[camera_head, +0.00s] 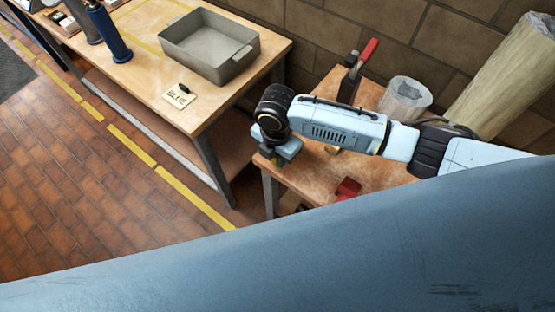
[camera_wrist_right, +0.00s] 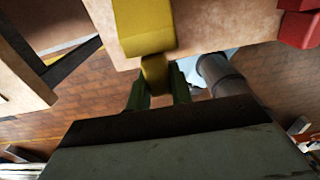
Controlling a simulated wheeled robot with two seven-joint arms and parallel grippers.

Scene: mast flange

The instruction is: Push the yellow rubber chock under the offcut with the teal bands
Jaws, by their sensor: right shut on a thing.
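The yellow rubber chock (camera_wrist_right: 145,28) shows at the top of the right wrist view, at the edge of a tan wooden top. Its narrower near part (camera_wrist_right: 155,72) lies between the two dark green fingertips of my right gripper (camera_wrist_right: 157,88), which is shut on it. In the head view my right gripper (camera_head: 277,158) is at the near left corner of the right-hand bench, and the chock is hidden there. I cannot make out teal bands or an offcut bearing them in either view. My left gripper is not in view.
The right bench (camera_head: 302,172) also holds a red-handled tool (camera_head: 358,65), a pale grey cylinder (camera_head: 405,98) and a red object (camera_head: 347,188). A large pale roll (camera_head: 505,75) leans behind. The left table (camera_head: 145,88) carries a grey bin (camera_head: 200,52). A floor gap separates the two.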

